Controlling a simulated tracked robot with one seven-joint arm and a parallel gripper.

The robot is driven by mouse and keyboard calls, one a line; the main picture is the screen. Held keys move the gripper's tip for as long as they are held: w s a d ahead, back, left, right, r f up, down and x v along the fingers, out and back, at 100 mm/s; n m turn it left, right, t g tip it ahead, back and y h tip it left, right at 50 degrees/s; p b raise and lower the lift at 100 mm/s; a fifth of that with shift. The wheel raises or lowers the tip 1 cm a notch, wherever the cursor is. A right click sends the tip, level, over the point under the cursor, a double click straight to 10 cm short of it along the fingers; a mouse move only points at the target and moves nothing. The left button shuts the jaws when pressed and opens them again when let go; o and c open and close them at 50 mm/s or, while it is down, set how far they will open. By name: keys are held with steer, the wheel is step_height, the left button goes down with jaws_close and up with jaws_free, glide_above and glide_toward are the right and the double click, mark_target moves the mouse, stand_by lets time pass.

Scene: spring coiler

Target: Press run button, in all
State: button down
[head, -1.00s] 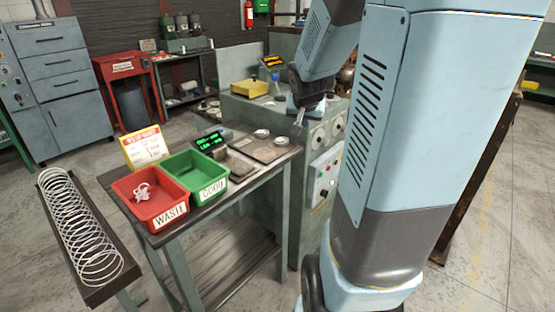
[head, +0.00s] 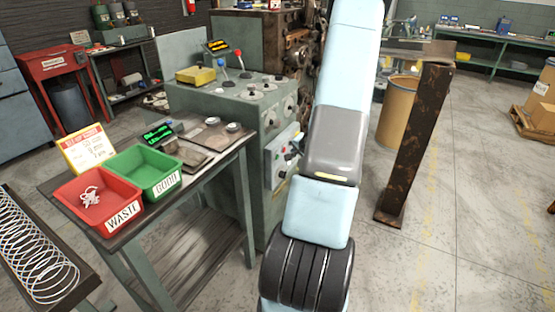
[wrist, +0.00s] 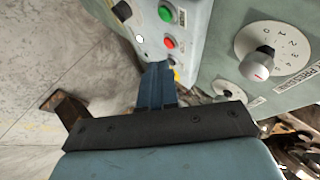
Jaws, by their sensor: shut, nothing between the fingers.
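The control panel (head: 280,172) is a light grey box on the front of the green-grey coiler cabinet. In the wrist view it carries a green button (wrist: 166,13), a red button (wrist: 169,43), a small white button or lamp (wrist: 139,39) and a black knob (wrist: 122,10). No label by the green button is readable. My gripper (wrist: 158,68) is shut and empty. Its fingertips appear just below the red button in the picture, near a yellow part (wrist: 177,74) that they partly hide. I cannot tell whether they touch the panel. In the head view my arm hides most of the gripper.
A numbered dial (wrist: 268,55) sits on the cabinet beside the panel. The table (head: 215,185) left of it holds a red WASTE bin (head: 75,208) and green GOOD bin (head: 150,185). A rusty post (head: 415,150) stands to the right. Floor at the right front is clear.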

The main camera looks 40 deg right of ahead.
mark_target(277, 157)
steer(key=s+d+f+m+t, duration=0.1)
steer(key=s+d+f+m, duration=0.1)
steer(key=f, duration=0.5)
steer(key=shift+s+d+f+m+t, duration=0.2)
steer(key=shift+s+d+m+t, duration=0.2)
steer(key=shift+s+m, duration=0.25)
steer(key=shift+w, duration=0.15)
steer(key=w+a, duration=0.3)
steer(key=w, duration=0.5)
steer(key=shift+a, duration=0.15)
steer(key=shift+w+a, duration=0.1)
steer(key=shift+w, duration=0.1)
stand_by(1.4)
steer(key=shift+w+r, duration=0.1)
steer(key=shift+w, duration=0.1)
